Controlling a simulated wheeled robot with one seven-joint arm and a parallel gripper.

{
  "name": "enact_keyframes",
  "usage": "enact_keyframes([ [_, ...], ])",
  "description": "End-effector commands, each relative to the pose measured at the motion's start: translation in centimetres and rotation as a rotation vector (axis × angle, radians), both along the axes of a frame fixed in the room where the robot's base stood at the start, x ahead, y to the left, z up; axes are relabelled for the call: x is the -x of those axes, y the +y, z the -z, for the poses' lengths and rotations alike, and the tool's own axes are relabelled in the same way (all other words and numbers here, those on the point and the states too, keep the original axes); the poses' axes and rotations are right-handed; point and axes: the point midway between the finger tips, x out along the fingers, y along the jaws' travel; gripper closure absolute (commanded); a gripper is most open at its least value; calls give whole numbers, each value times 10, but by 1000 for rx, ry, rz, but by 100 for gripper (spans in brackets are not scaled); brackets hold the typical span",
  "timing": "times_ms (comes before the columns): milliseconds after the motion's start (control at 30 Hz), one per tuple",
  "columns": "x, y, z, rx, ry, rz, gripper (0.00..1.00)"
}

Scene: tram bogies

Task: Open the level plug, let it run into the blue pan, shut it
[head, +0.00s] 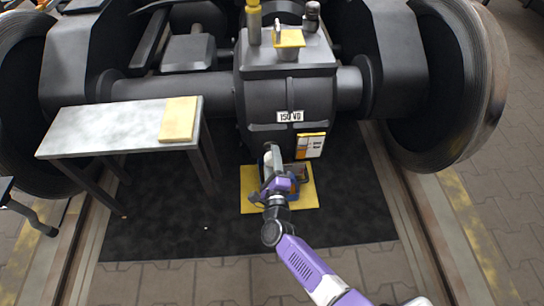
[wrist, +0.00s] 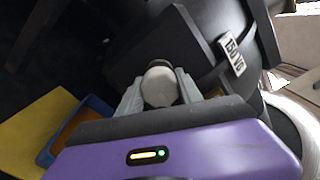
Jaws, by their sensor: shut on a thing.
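My gripper (wrist: 160,92) is shut on a round pale plug (wrist: 160,84) on the lower front of the black gearbox housing (head: 290,95). In the wrist view the two grey fingers sit on either side of the plug. In the head view my gripper (head: 272,158) covers most of the plug. The blue pan (head: 296,190) stands on a yellow mat below, partly hidden by my gripper. In the wrist view the pan (wrist: 77,110) shows at the left, with an orange-brown inside. I cannot tell whether anything is running from the plug.
The yellow mat (head: 250,190) lies on a dark floor sheet (head: 165,220). A grey bench (head: 110,130) with a tan block (head: 178,120) stands at the left. A label card (head: 311,146) hangs right of the plug. Large wheels (head: 455,90) flank the housing.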

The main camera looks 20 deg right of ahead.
Motion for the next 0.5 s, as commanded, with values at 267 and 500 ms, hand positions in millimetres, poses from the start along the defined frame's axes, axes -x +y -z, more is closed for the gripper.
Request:
enact_keyframes([
  [267, 1, 0, 0, 250, 84, -1, 98],
  [500, 1, 1, 0, 467, 154, -2, 98],
])
